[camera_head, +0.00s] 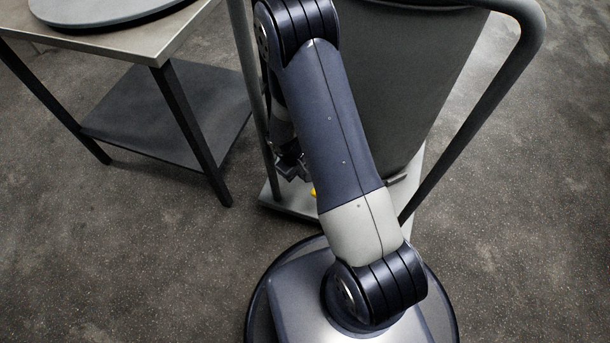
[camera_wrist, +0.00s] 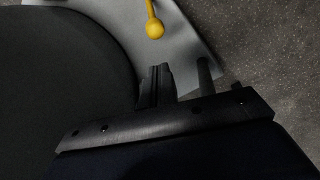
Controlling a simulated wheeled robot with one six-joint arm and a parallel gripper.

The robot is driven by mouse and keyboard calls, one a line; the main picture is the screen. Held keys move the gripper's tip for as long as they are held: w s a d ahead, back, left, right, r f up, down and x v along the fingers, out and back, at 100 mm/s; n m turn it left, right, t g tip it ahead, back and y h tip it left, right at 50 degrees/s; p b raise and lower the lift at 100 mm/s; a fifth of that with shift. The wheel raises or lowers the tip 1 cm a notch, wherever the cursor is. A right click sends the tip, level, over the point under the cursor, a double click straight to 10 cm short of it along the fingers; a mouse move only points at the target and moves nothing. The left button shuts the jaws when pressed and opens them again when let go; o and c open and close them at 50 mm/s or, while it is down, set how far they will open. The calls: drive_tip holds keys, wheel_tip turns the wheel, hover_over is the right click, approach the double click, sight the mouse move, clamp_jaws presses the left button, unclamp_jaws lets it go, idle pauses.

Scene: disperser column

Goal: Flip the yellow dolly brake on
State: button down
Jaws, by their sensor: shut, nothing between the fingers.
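The yellow brake lever (camera_wrist: 155,27) ends in a round knob and shows at the top of the wrist view. In the head view only a small yellow piece (camera_head: 314,191) shows beside my arm; the rest is hidden. The lever is on the grey dolly base (camera_head: 285,204), which also shows in the wrist view (camera_wrist: 185,60). My gripper (camera_wrist: 160,70) is shut and empty. Its fingertips appear just below the knob in the wrist picture, with a visible gap. In the head view my gripper (camera_head: 291,166) is partly hidden behind my arm, near the base's left side.
A large grey vessel (camera_head: 410,80) stands on the dolly and fills the left of the wrist view (camera_wrist: 60,75). A thick tubular handle (camera_head: 480,110) rises at the right. A metal table (camera_head: 120,45) with a lower shelf stands at the left. The floor at right is clear.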

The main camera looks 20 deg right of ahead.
drive_tip(key=b+x, duration=0.4)
drive_tip(key=x, duration=0.6)
drive_tip(key=shift+s, duration=0.1)
idle(0.4)
